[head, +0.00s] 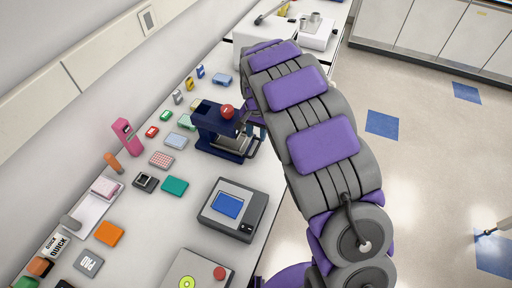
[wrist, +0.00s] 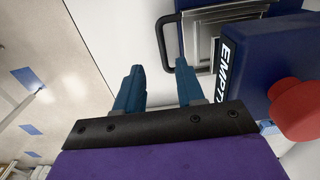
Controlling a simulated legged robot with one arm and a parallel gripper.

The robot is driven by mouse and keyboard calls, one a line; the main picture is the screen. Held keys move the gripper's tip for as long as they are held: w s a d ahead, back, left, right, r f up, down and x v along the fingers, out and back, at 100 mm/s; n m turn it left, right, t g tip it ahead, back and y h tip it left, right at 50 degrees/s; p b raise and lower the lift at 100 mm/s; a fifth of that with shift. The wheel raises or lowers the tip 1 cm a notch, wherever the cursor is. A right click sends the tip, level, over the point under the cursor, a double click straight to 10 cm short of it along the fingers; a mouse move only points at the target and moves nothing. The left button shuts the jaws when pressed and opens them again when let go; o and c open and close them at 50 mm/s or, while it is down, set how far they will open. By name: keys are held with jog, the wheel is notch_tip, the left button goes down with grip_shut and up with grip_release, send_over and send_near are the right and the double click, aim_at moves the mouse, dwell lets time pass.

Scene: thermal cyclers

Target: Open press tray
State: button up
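The press (head: 212,122) is a dark blue device with a red knob (head: 227,111), standing on the bench in the head view. Its metal tray (wrist: 199,40) with a black loop handle (wrist: 161,42) shows at the top of the wrist view, beside the blue body labelled "EMPTY" (wrist: 226,70). My gripper (wrist: 159,66) is open, its two blue fingers apart and empty. The handle's bar appears between the fingertips in the picture, closer to the right finger; I cannot tell whether they touch. In the head view my arm mostly hides the gripper.
A grey device with a blue screen (head: 229,206) stands in front of the press on the bench (head: 150,225). Several small coloured boxes and racks line the wall side. A white machine (head: 318,32) stands behind. Open floor (head: 420,150) lies to the right.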

aim_at(256, 150)
jog(key=f, duration=0.5)
jog(key=f+b, duration=0.1)
jog(key=f, duration=0.1)
jog(key=shift+a+f, duration=0.2)
jog(key=shift+a, duration=0.1)
jog(key=shift+d+f, duration=0.1)
jog(key=shift+f, duration=0.4)
jog(key=shift+d, duration=0.1)
jog(key=shift+c, duration=0.4)
grip_shut()
